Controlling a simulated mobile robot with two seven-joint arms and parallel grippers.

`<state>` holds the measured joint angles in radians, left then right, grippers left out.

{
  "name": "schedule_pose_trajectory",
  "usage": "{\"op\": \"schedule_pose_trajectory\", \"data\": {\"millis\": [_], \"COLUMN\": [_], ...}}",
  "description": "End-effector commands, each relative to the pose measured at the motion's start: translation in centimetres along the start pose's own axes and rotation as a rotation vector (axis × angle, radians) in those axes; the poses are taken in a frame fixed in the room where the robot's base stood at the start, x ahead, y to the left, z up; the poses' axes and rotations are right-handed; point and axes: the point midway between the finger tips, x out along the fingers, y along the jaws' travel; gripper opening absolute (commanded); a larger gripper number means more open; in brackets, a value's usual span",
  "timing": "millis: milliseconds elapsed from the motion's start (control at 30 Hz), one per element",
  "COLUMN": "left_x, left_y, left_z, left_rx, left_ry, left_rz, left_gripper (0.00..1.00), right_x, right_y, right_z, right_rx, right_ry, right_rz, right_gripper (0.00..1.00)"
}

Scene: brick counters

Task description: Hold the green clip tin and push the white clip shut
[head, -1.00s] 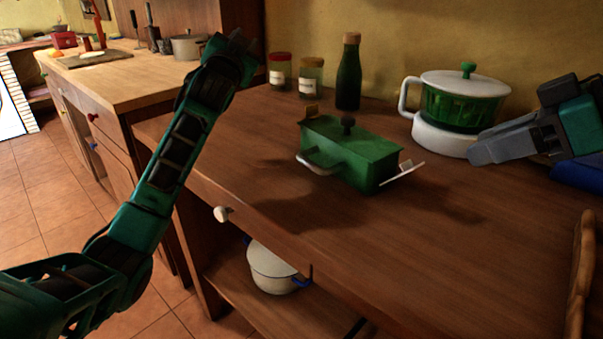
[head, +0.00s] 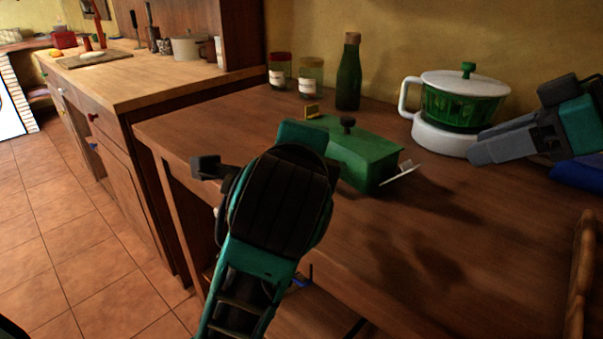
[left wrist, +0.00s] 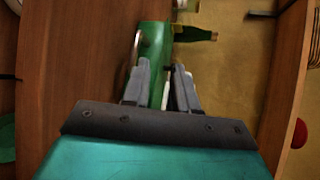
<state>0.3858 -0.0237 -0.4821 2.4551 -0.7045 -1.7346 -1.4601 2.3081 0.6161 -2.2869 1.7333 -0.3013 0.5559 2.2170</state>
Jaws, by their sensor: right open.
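The green clip tin (head: 365,155) sits on the brown wooden counter, with a dark knob on its lid. Its white clip (head: 402,173) sticks out, tilted, at the right end; a yellow clip (head: 311,111) is at the far left end. My left arm hides the tin's near left part and the side handle. In the left wrist view my left gripper (left wrist: 161,68) is open, its fingers apart and pointing at the tin (left wrist: 153,42); I cannot tell whether they touch it. My right gripper (head: 482,150) is open, right of the tin and apart from it.
A green bottle (head: 348,75) and two jars (head: 281,72) (head: 311,78) stand behind the tin. A white and green lidded pot (head: 462,105) stands back right, close to my right gripper. A wooden object (head: 583,275) lies at the right edge.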

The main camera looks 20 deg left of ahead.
Motion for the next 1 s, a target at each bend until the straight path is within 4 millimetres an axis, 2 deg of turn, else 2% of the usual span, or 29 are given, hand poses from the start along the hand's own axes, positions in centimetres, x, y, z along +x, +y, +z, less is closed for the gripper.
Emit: {"op": "schedule_pose_trajectory", "data": {"millis": [100,200,367,467,800,1000], "left_x": [-1.7,-2.5,-2.0,-0.7,5.9,8.8], "left_y": [1.4,2.1,2.5,2.7,3.4,3.6], "left_z": [-0.6,-0.8,-0.9,-0.8,-0.8,-0.8], "left_rx": [0.111,0.166,0.195,0.196,0.194,0.192], "left_ry": [0.001,0.002,0.000,-0.001,0.000,0.000], "left_rz": [0.065,0.096,0.114,0.115,0.114,0.112], "left_gripper": [0.27,0.27,0.27,0.27,0.27,0.27], "right_x": [0.0,0.0,0.0,0.0,0.0,0.0], "right_y": [0.0,0.0,0.0,0.0,0.0,0.0], "right_z": [0.0,0.0,0.0,0.0,0.0,0.0], "right_rx": [0.000,0.000,0.000,0.000,0.000,0.000], "right_ry": [0.000,0.000,0.000,0.000,0.000,0.000], "right_rz": [0.000,0.000,0.000,0.000,0.000,0.000], "right_gripper": [0.43,0.43,0.43,0.43,0.43,0.43]}}
